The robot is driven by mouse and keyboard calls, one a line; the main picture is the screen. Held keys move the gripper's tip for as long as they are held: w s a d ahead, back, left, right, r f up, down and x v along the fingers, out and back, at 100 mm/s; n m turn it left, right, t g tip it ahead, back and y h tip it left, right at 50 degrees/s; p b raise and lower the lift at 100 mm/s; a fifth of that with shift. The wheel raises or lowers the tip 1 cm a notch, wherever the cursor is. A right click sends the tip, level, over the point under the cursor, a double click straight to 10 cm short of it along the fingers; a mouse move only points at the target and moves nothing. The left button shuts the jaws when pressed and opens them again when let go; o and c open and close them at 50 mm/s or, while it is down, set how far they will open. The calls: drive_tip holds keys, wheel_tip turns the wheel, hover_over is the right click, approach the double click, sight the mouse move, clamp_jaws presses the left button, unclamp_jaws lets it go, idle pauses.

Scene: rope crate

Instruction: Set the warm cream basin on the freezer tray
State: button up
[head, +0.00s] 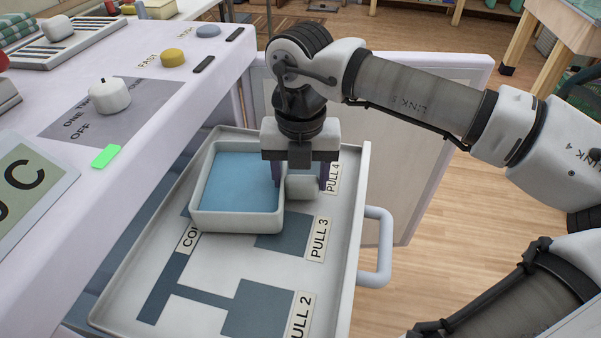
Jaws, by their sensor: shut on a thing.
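The warm cream basin (235,221) is a square, open container with a blue inside. It is upright over the far half of the pulled-out freezer tray (210,318), within its rim. It looks to be at or just above the tray floor; I cannot tell if its whole base touches. My gripper (310,178) points down at the basin's right side and is shut on its short, thick cream handle (302,188). The gripper body hides the top of the handle and part of the basin's far right corner.
The tray floor has dark patches and labels such as PULL 3 (318,240); its near part is clear. A grey handle (375,250) juts from its right side. An open door panel (425,150) stands behind my arm. The white counter (150,170) with a white knob (109,96) borders the left.

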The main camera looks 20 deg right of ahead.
drive_tip(key=shift+f+b, duration=0.5)
drive_tip(key=shift+b, duration=0.05)
drive_tip(key=o, duration=1.3)
drive_tip(key=shift+c, duration=0.2)
wheel_tip(320, 180, up, 14)
drive_tip(key=p, duration=0.8)
drive_tip(key=shift+p, duration=0.35)
drive_tip(key=shift+f, duration=0.1)
